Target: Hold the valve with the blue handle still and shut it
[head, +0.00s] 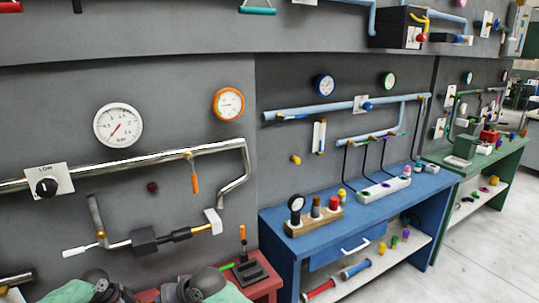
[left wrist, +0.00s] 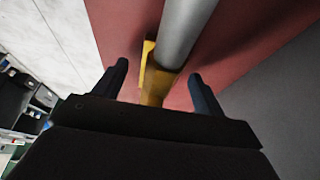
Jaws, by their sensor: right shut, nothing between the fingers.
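In the left wrist view a grey pipe with a yellow fitting (left wrist: 152,88) lies between the spread fingers of my left gripper (left wrist: 158,80), over a red surface. The fingers stand apart from it on both sides. No blue handle shows there, so I cannot tell whether this is the named valve. In the head view my right gripper (head: 205,283) is low at the bottom edge, shut and empty; its fingertips are hard to make out. My left gripper cannot be made out in the head view.
A red bench (head: 268,288) carries a dark stand (head: 250,272). Above it, a chrome pipe (head: 110,168) and an orange-handled valve (head: 195,182) are on the grey wall. A blue bench (head: 345,215) stands to the right, with open floor (head: 490,250) beyond.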

